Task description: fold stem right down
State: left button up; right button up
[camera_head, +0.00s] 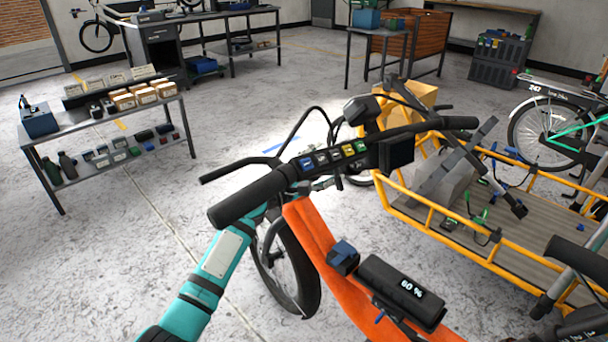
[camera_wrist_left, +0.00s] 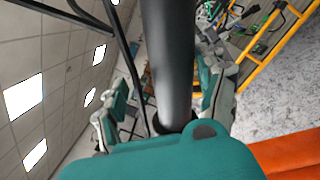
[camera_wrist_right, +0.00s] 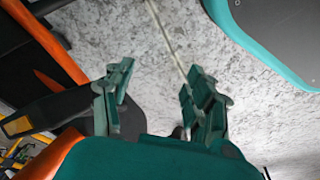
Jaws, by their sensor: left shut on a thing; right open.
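A black handlebar (camera_head: 290,180) with dark grips stands over an orange bike frame (camera_head: 325,250). The stem below it is largely hidden by the bar and its controls. My teal left arm comes in from the lower left and ends under the handlebar, where its fingers are hidden. In the left wrist view my left gripper (camera_wrist_left: 165,105) is shut on a thick black tube (camera_wrist_left: 168,60), a finger on each side. I cannot tell which part of the bike this tube is. My right gripper (camera_wrist_right: 155,95) shows only in the right wrist view, open and empty above the floor.
A battery unit (camera_head: 400,290) reading 60 % sits on the orange frame. A yellow-railed cargo bed (camera_head: 500,255) stands close on the right, with a tilted grey post (camera_head: 460,165). A low shelf (camera_head: 105,135) stands at left. Floor between is clear.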

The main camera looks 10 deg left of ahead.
pick_arm(q)
jog(key=r+v, duration=0.1)
jog(key=v, duration=1)
jog(key=shift+f, duration=0.35)
jog(key=shift+w, duration=0.1)
